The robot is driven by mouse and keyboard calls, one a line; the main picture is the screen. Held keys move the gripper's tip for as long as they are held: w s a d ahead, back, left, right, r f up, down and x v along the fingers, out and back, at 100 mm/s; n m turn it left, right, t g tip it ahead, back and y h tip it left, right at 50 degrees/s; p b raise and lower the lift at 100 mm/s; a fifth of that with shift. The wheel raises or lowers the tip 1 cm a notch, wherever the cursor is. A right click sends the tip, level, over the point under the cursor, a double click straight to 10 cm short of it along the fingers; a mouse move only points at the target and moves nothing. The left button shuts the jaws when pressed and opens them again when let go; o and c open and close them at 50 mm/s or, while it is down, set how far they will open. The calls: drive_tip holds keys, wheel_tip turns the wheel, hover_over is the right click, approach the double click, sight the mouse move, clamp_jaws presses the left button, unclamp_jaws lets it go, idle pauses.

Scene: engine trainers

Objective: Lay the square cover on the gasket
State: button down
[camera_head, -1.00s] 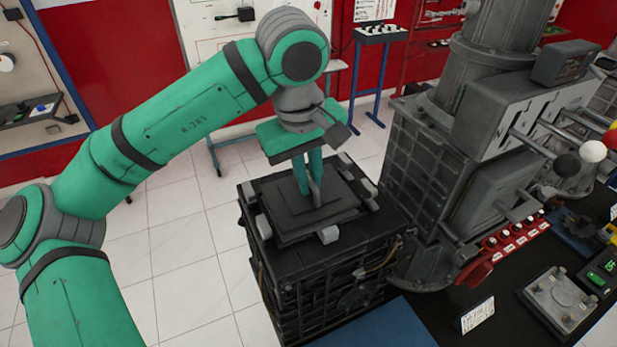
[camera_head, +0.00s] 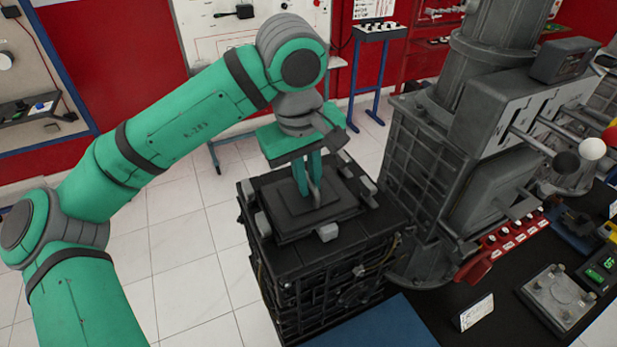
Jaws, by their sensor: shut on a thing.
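The square cover (camera_head: 325,212) is a dark flat plate with a small upright grip in its middle. It lies level over the top of the dark ribbed block (camera_head: 320,290), between several pale grey corner and side pieces. My gripper (camera_head: 310,192) points straight down, its green fingers shut on the cover's grip. The gasket cannot be told apart; the cover hides the middle of the block's top. Whether the cover is touching what is below it is hard to tell.
A pale grey side piece (camera_head: 327,232) stands at the near edge of the block's top. A tall grey ribbed machine (camera_head: 425,170) with levers stands close on the right. A black bench with a small sign (camera_head: 474,313) lies at the front right. Tiled floor is free on the left.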

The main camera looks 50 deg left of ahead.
drive_tip(key=shift+f, duration=0.35)
idle(0.3)
drive_tip(key=c, duration=1.7)
unclamp_jaws()
drive_tip(key=shift+c, duration=0.2)
wheel_tip(320, 180, up, 11)
drive_tip(key=s, duration=0.1)
drive_tip(key=shift+s+d+f, duration=0.15)
drive_tip(key=shift+s+d, duration=0.2)
drive_tip(key=shift+s, duration=0.05)
